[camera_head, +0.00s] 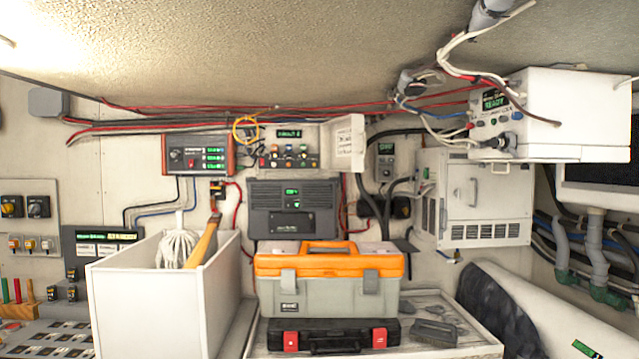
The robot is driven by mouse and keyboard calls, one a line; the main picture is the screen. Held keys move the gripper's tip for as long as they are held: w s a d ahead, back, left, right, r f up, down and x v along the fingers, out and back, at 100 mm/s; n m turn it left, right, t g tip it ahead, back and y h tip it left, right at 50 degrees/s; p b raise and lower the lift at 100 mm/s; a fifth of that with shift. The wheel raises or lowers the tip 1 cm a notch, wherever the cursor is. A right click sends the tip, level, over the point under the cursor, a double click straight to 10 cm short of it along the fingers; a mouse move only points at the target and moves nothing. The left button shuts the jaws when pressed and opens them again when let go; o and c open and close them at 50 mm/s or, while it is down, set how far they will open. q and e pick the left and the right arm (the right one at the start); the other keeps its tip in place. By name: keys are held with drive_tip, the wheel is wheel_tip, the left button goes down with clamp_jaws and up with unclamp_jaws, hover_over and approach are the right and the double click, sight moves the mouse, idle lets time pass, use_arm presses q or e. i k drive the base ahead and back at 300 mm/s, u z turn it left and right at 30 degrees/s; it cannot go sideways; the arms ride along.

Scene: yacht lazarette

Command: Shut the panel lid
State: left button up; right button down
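A small control panel (290,148) with a green display and a row of coloured knobs is mounted on the back wall, near the picture's middle. A cream lid (351,144) with a printed label stands swung open at the panel's right side, so the knobs are uncovered. The lid sticks out from the wall, and its inner face shows. Neither of my grippers is in view.
Below, an orange and grey toolbox (328,280) stands behind a black case (335,336) on a bench (462,350). A white bin (150,306) holding a mop is at left. A white cabinet unit (563,115) juts out at upper right. Cables run around the panel.

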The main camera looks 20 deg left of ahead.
sight(343, 140)
drive_tip(key=z, duration=0.8)
drive_tip(key=i, duration=1.25)
drive_tip(key=u, duration=0.2)
